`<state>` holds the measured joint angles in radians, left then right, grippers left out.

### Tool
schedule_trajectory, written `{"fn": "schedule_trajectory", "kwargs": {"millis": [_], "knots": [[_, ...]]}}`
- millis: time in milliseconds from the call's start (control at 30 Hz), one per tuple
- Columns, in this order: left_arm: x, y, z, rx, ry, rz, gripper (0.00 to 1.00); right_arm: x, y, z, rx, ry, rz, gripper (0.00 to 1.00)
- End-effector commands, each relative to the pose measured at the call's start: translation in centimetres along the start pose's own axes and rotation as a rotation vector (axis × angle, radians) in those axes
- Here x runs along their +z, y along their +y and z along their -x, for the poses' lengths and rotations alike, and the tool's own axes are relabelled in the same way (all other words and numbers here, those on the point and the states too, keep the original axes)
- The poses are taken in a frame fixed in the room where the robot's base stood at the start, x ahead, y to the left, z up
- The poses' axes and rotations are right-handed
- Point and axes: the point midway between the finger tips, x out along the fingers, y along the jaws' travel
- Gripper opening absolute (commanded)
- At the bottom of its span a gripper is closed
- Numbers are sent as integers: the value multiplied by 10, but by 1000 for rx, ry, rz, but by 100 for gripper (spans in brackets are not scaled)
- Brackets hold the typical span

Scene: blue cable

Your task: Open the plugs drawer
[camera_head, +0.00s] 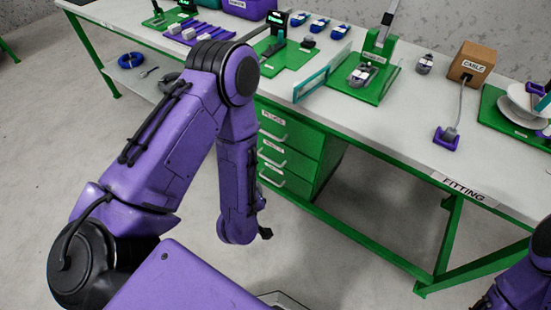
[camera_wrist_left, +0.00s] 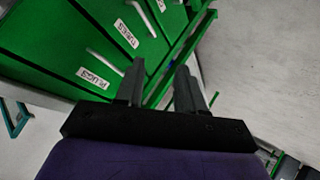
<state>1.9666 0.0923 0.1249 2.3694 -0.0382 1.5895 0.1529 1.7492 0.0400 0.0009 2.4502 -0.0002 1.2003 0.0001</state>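The plugs drawer (camera_head: 300,137) is the top one of a green drawer unit under the bench. Its front looks flush with the drawers below. My right gripper is out of view.
Lower drawers, including the tubes drawer (camera_wrist_left: 150,55), lie beside the fingers. The bench top (camera_head: 420,110) carries green fixtures, a cable box (camera_head: 473,63) and several small parts. Green bench legs (camera_head: 450,235) stand right. The floor (camera_head: 350,245) before the drawers is clear.

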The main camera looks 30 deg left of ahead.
Motion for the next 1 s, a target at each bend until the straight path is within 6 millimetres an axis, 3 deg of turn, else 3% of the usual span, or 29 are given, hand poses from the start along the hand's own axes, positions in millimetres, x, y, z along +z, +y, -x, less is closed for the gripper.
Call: {"fn": "schedule_trajectory", "kwargs": {"millis": [33, 200, 400, 533, 733, 1000], "knots": [[22, 3, -42, 64, 73, 100, 38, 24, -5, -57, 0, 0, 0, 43], [17, 46, -91, 281, 299, 461, 38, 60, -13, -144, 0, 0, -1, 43], [4, 73, -113, 516, 498, 867, 38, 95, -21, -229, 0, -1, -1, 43], [-5, 79, -111, 610, 567, 1038, 38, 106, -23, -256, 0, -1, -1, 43], [-20, 85, -110, 652, 599, 1121, 38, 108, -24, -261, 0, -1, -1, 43], [-61, 94, -149, 650, 600, 1120, 38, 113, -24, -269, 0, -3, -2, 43]]}}
